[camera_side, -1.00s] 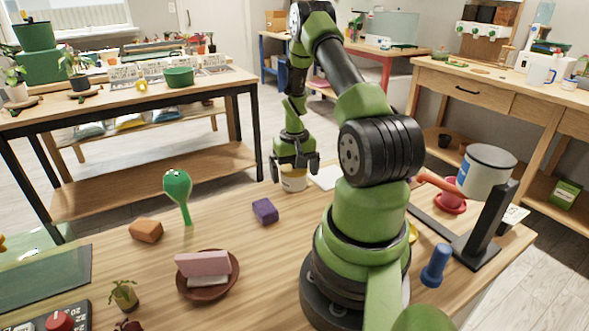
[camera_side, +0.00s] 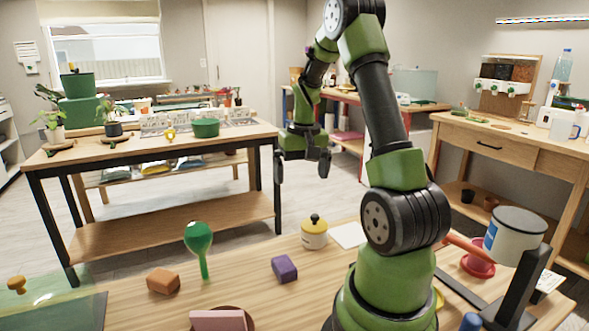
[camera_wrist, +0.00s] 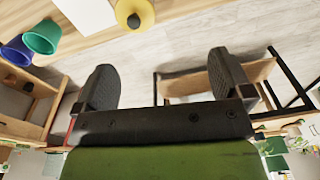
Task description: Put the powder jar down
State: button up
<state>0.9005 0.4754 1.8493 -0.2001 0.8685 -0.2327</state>
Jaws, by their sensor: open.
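The powder jar (camera_side: 314,232), cream-white with a yellow lid and a dark knob, stands upright on the wooden table near its far edge. In the wrist view the jar (camera_wrist: 130,12) shows from above at the top edge, partly cut off. My gripper (camera_side: 303,170) is open and empty, raised above and beyond the jar, apart from it. In the wrist view its two dark fingers (camera_wrist: 163,85) are spread, with only floor and furniture between them.
A white sheet (camera_side: 349,235) lies right of the jar. A purple block (camera_side: 284,268), an orange-brown block (camera_side: 163,281) and a green spoon-like item (camera_side: 199,240) are to its left. A red saucer (camera_side: 478,265) and a mug-like can (camera_side: 515,236) are at right. Blue (camera_wrist: 15,50) and green cups (camera_wrist: 42,37) show in the wrist view.

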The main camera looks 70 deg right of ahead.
jog(key=w+a+r+n+t, duration=0.2)
jog(key=w+a+r, duration=0.1)
jog(key=a+r, duration=0.5)
jog(key=s+a+r+n+t, duration=0.1)
jog(key=s+a, duration=0.2)
jog(key=a, duration=0.3)
jog(key=s+a+r+n+t+y, duration=0.1)
jog(key=s+a+r+n+t, duration=0.1)
jog(key=a, duration=0.5)
jog(key=s+a+r+n+t+y, duration=0.1)
jog(key=s+a+r, duration=0.1)
jog(key=a, duration=0.4)
jog(key=shift+s+a+n+t, duration=0.15)
jog(key=shift+s+n+t, duration=0.15)
jog(key=shift+s, duration=0.5)
